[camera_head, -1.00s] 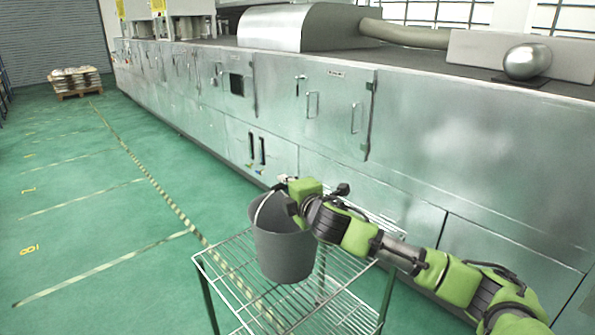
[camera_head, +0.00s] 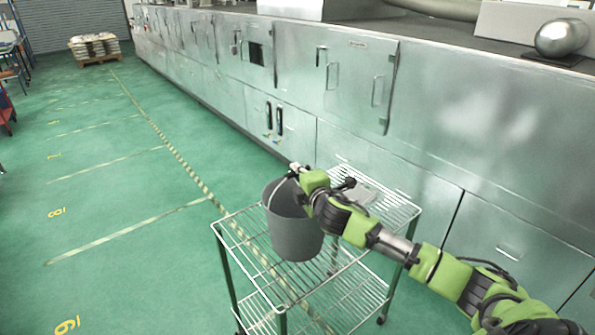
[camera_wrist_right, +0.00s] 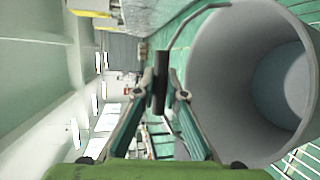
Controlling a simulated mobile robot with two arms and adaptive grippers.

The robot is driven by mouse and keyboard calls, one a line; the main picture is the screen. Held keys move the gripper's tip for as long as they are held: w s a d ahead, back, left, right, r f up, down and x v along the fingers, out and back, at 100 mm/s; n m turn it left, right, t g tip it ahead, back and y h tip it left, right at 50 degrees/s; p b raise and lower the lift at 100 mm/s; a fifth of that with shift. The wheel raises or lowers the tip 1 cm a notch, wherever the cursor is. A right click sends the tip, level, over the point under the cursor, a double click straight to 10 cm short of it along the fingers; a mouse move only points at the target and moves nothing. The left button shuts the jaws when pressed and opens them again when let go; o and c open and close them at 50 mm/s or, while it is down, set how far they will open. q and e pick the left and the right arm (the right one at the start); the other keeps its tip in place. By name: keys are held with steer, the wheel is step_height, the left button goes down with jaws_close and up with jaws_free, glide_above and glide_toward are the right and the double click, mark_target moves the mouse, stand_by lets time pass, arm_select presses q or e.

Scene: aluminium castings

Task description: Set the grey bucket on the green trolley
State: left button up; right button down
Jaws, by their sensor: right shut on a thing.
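The grey bucket (camera_head: 294,232) hangs upright from its handle at my right gripper (camera_head: 294,170), over the trolley's top wire shelf. I cannot tell whether its base touches the shelf. The trolley (camera_head: 249,220) has wire shelves and dark green legs. In the right wrist view my right gripper (camera_wrist_right: 160,92) is shut on the bucket's handle grip, and the empty-looking bucket (camera_wrist_right: 215,75) fills the right side. My left gripper is not in view.
A long metal machine (camera_head: 450,110) with doors stands behind the trolley. A grey object (camera_head: 362,192) lies on the shelf's far side. A loaded pallet (camera_head: 95,50) stands far left. Green floor (camera_head: 130,260) left of the trolley is clear.

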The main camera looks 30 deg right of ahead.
steer(key=c, duration=2.1)
jaws_free()
steer(key=shift+s+a+r, duration=0.1)
steer(key=shift+s, duration=0.05)
steer(key=shift+b+v, duration=1.6)
steer(key=shift+v, duration=4.4)
